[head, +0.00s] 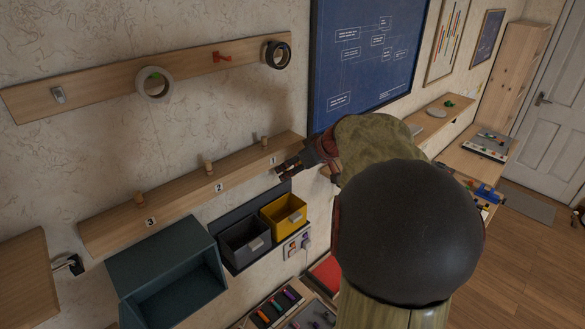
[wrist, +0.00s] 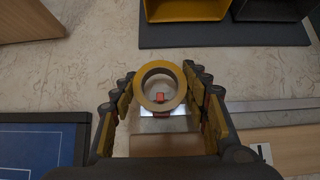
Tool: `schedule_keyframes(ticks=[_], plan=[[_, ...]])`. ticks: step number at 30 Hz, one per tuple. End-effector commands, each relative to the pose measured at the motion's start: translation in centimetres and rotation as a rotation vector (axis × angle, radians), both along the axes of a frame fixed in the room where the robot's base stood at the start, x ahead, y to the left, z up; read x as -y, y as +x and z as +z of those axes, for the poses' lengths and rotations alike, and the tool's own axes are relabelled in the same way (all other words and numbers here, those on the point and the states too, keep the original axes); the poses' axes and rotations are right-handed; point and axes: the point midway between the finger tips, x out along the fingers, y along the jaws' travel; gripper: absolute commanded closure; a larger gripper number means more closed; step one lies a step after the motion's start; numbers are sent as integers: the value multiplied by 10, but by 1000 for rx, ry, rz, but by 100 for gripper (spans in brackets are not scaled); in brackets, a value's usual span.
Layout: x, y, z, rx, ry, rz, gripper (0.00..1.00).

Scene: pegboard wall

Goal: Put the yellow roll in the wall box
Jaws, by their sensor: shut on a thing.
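The yellow roll (wrist: 160,66) is a ring held between the fingers of my gripper (wrist: 160,95) in the wrist view, its hole facing the camera. A small red-orange thing shows through the hole. In the head view my gripper (head: 280,172) is by the right end of the numbered peg board (head: 180,208), near label 1; I cannot make out the roll there. A large open teal box (head: 135,268) is on the wall at lower left. A dark bin (head: 240,250) and a yellow bin (head: 290,216) hang side by side to its right.
The upper rail (head: 110,83) carries a white roll (head: 153,82), a red hook (head: 222,57) and a black roll (head: 277,54). Wooden pegs stick out of the lower board. A blue poster (head: 365,50) is on the wall behind my arm. Trays of tools lie below the bins.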

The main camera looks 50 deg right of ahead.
Motion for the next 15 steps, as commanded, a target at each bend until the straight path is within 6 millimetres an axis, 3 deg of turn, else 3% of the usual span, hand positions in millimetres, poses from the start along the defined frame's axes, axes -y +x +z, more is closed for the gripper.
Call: schedule_keyframes(ticks=[9, 10, 15], plan=[[0, 0, -4, 0, 0, 0, 79], [0, -1, -4, -1, 1, 1, 53], [0, 0, -3, -1, 0, 0, 44]])
